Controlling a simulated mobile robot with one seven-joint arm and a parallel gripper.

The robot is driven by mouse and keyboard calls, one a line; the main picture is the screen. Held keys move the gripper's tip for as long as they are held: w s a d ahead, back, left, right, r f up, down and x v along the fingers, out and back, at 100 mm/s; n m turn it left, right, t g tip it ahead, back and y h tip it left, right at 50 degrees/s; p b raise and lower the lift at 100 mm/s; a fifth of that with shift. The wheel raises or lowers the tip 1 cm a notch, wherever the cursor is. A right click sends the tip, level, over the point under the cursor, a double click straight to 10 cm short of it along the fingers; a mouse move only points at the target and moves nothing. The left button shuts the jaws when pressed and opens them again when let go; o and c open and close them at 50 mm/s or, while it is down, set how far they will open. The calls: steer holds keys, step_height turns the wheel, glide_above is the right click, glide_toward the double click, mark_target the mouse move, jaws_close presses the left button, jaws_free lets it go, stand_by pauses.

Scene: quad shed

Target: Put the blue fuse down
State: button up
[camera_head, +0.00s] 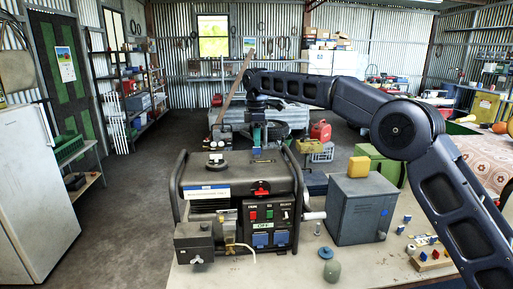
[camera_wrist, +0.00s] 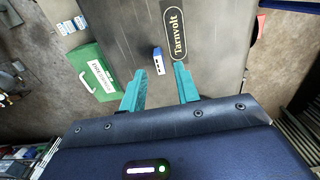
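The blue fuse (camera_wrist: 159,61) is a small blue and white piece over a dark grey surface marked Tarnvolt. In the wrist view it lies between and just beyond the teal fingertips of my gripper (camera_wrist: 160,70), with a clear gap on both sides. My gripper is open and the fingers do not touch it. In the head view my gripper (camera_head: 257,134) hangs pointing down behind the top of the generator (camera_head: 238,178). A small blue piece (camera_head: 257,152), probably the same fuse, shows just below it. I cannot tell the exact contact under the fuse.
A green box (camera_wrist: 97,72) lies left of the grey surface in the wrist view. Several small blue pieces lie further right. Open floor (camera_head: 125,215) is at left.

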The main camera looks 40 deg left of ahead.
step_height(320, 180, up, 8)
steer(key=shift+f, duration=0.25)
